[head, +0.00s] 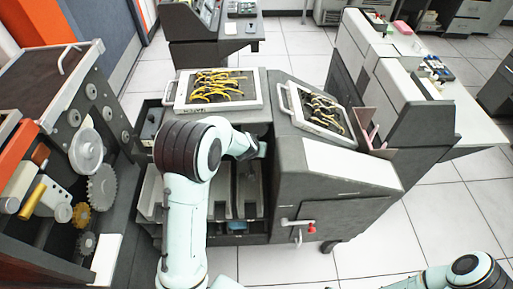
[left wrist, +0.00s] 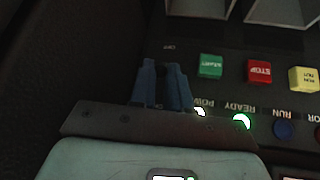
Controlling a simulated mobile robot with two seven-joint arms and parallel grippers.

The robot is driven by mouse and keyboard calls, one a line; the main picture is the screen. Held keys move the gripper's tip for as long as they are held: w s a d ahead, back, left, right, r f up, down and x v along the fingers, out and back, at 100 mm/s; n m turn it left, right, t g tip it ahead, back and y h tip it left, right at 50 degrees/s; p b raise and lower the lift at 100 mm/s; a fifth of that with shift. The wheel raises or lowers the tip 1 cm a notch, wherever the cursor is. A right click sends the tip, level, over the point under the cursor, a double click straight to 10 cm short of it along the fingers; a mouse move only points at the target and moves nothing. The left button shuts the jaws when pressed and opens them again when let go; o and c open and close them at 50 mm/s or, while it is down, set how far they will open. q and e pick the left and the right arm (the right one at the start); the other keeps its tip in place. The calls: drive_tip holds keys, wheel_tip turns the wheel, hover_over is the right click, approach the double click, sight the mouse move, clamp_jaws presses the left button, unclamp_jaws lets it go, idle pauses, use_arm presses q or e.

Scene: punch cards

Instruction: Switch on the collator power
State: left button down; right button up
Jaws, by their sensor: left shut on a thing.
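The collator (head: 345,172) is the dark grey machine in the middle of the head view, with two wired plugboards on top. In the left wrist view, its dark control panel (left wrist: 222,88) carries lamps and buttons. The power lamp (left wrist: 200,112) glows white and the ready lamp (left wrist: 242,121) glows green. In the head view my arm hides the gripper. My right gripper is out of view.
Green start (left wrist: 210,66), red stop (left wrist: 259,71) and yellow (left wrist: 303,79) buttons sit right of my fingers. A machine with gears (head: 103,187) stands close at the left. A white-topped machine (head: 400,85) stands behind right. Tiled floor is clear at the lower right.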

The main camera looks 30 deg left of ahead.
use_arm(q)
drive_tip(key=shift+r, duration=0.1)
idle(0.4)
drive_tip(key=c, duration=1.1)
unclamp_jaws()
drive_tip(key=shift+r, duration=0.1)
drive_tip(key=shift+v, duration=6.55)
drive_tip(key=shift+a, duration=0.1)
